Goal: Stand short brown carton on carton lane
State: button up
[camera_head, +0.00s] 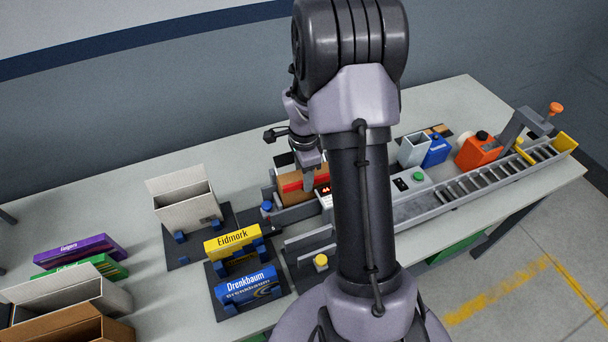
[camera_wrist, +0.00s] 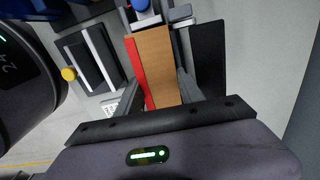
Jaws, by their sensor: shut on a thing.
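The short brown carton (camera_head: 292,191), with a red stripe, is upright between the jaws of my gripper (camera_head: 305,180). In the wrist view the carton (camera_wrist: 155,62) fills the space between the two fingers, its brown face toward the camera and its red side at the left. My gripper is shut on it. The carton is at a grey lane (camera_head: 292,214) with a blue button at its left end. Whether its bottom touches the lane is hidden. My arm hides part of the lane's right side.
A yellow Eidmork box (camera_head: 232,241) and a blue Drenkbaum box (camera_head: 247,286) stand at the left in dark holders. A grey open carton (camera_head: 186,209) stands behind them. A roller conveyor (camera_head: 490,180) runs right, with an orange canister (camera_head: 478,151) behind it.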

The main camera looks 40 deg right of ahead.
jog(key=shift+f+b, duration=0.15)
jog(key=shift+b, duration=0.15)
dwell(0.5)
jog(key=o, duration=1.5)
jog(key=shift+c, duration=0.2)
